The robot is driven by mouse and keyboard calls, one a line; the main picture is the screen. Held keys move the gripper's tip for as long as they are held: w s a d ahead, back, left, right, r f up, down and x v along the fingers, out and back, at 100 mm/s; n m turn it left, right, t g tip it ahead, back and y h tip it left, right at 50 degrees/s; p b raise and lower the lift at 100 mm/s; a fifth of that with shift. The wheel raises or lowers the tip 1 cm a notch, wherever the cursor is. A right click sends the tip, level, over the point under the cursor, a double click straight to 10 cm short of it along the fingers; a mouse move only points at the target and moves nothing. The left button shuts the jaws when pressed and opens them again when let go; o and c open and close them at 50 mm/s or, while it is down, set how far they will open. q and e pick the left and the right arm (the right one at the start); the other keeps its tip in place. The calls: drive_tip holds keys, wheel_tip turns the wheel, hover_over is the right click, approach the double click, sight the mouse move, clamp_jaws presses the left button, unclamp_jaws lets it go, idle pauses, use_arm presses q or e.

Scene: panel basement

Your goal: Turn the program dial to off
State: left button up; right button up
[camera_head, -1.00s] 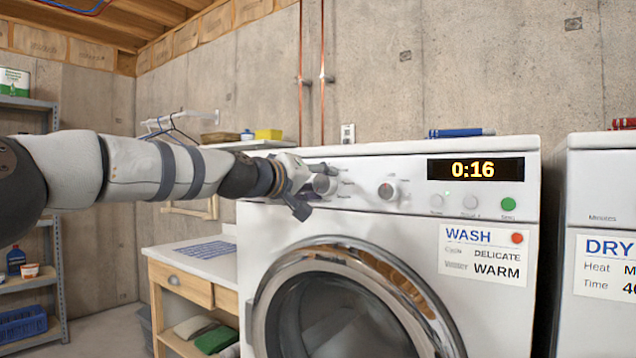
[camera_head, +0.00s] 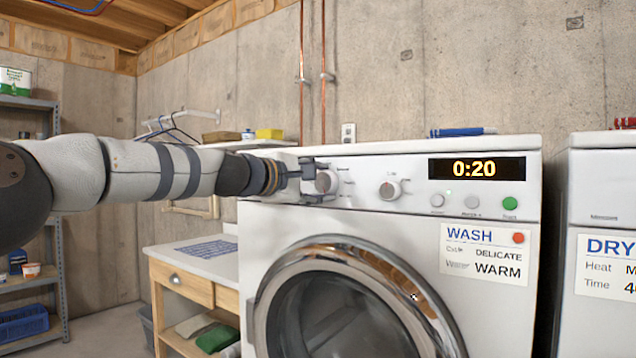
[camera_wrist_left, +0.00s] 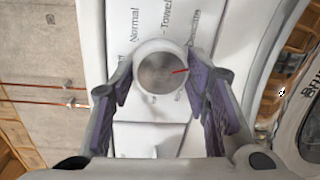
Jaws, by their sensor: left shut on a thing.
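The program dial (camera_head: 327,182) is the left of two round knobs on the washer's front panel. In the left wrist view the dial (camera_wrist_left: 161,72) has a grey face and a red mark pointing right and slightly up. "Normal" and "Towel" lettering shows beside it, turned sideways. My left gripper (camera_head: 320,181) reaches in from the left and is shut on the dial, with one finger on each side of it, as the left wrist view of the gripper (camera_wrist_left: 160,88) shows. Some lettering by the fingers is too small to read. My right gripper is not in view.
A second knob (camera_head: 390,189) sits just right of the dial. Buttons and a display (camera_head: 476,168) reading 0:20 are farther right, above the round door (camera_head: 345,310). The dryer (camera_head: 600,185) stands at the right edge. A wooden bench (camera_head: 190,282) is at left.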

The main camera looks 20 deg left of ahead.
use_arm(q)
drive_tip(key=n, duration=0.4)
drive_tip(key=shift+h, duration=0.4)
drive_tip(key=n, duration=0.3)
drive_tip(key=shift+n, duration=0.4)
drive_tip(key=n, duration=0.4)
drive_tip(key=shift+h, duration=0.4)
drive_tip(key=n, duration=0.4)
drive_tip(key=shift+t, duration=0.3)
drive_tip(key=n, duration=0.4)
drive_tip(key=shift+n+t, duration=0.3)
drive_tip(key=n, duration=0.4)
drive_tip(key=shift+s, duration=0.1)
drive_tip(key=n, duration=0.3)
drive_tip(key=shift+f+n+t+y, duration=0.1)
drive_tip(key=shift+n+t+y, duration=0.3)
drive_tip(key=shift+n, duration=2)
drive_tip(key=shift+d+n, duration=0.1)
drive_tip(key=shift+n, duration=0.2)
